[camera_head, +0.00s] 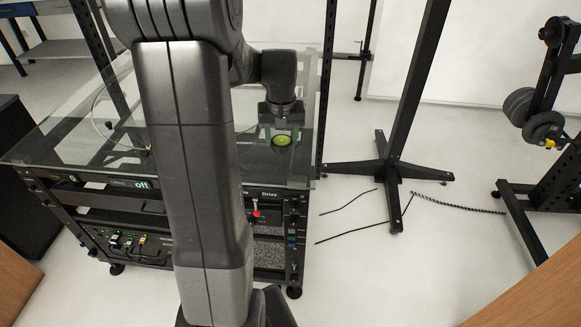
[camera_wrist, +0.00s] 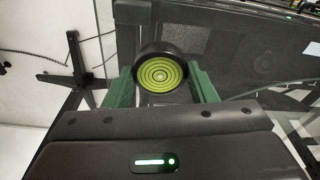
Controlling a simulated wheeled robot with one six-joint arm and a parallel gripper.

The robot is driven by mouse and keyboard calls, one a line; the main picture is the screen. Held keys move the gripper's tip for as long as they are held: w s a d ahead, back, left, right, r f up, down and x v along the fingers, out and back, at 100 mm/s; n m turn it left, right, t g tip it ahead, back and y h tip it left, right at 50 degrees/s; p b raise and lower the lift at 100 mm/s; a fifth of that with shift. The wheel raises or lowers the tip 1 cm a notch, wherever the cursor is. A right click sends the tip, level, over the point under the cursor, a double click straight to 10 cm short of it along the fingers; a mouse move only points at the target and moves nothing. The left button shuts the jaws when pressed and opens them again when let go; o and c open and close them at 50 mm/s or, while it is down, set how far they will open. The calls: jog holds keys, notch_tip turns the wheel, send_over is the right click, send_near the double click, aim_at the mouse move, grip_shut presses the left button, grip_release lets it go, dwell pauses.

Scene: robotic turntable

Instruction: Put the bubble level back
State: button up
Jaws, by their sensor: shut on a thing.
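The bubble level (camera_wrist: 162,72) is a round black disc with a yellow-green face and dark rings. In the wrist view it sits between the two green fingers of my gripper (camera_wrist: 163,86), which are shut on it.
The glass top (camera_head: 60,140) covers a black rack with switches, displays and a red-tipped lever (camera_head: 256,212). Black upright posts stand by its edge. A black stand (camera_head: 388,170) and loose cables are on the floor to the right. The left part of the glass looks mostly clear.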

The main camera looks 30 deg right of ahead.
aim_at(282, 168)
notch_tip(282, 168, down, 8)
jog(key=shift+w, duration=0.1)
dwell(0.4)
jog(key=shift+f, duration=0.15)
jog(key=o, duration=1.1)
jog(key=r, duration=0.4)
jog(key=s+r, duration=0.1)
jog(key=r, duration=0.7)
jog(key=shift+s+a+r, duration=0.15)
jog(key=shift+s+a, duration=0.05)
jog(key=shift+a, duration=0.1)
